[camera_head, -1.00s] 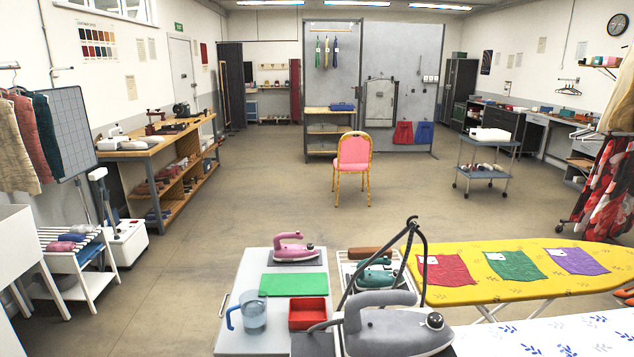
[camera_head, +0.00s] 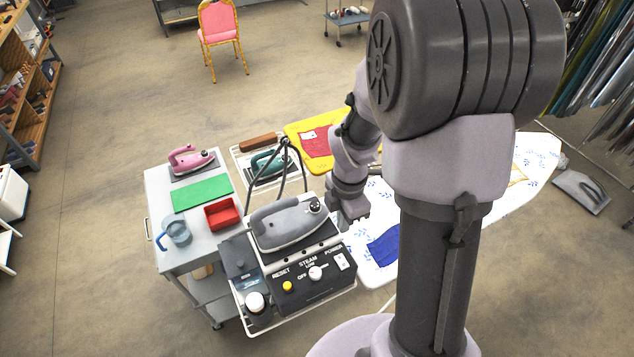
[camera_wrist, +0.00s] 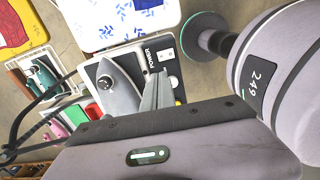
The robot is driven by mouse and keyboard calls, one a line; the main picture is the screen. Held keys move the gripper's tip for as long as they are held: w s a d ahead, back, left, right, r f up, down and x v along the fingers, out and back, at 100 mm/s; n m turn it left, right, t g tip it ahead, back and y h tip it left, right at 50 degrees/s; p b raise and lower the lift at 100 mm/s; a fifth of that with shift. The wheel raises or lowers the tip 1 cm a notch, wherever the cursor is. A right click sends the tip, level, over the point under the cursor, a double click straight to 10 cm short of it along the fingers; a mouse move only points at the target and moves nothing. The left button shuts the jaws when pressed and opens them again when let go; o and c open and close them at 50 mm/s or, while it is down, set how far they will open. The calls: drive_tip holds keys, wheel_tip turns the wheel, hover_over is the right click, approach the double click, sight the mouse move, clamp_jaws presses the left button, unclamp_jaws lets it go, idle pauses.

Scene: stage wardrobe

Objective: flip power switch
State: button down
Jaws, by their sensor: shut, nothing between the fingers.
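The power switch (camera_head: 341,262) is a small white rocker at the right end of the black sloped panel (camera_head: 312,292) of a steam station, beside the word POWER. It also shows in the wrist view as a white plate (camera_wrist: 166,54). Which way the rocker is tipped is too small to tell. My gripper (camera_head: 352,214) is above and behind the panel's right end, apart from the switch. In the wrist view its shut, empty fingers (camera_wrist: 160,88) point towards the panel, partly covering it.
A grey iron (camera_head: 288,226) rests on top of the station, with a looped dark hose behind it. The panel also carries a yellow reset button (camera_head: 288,286) and a white steam knob (camera_head: 315,273). A white patterned ironing board (camera_head: 376,207) lies close to the right.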

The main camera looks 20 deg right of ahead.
sight(339, 257)
drive_tip(key=shift+s+f, duration=0.1)
drive_tip(key=shift+f, duration=0.1)
wheel_tip(339, 257, down, 14)
drive_tip(key=shift+r+b, duration=0.1)
drive_tip(key=shift+b, duration=0.9)
drive_tip(key=shift+f+b, duration=0.35)
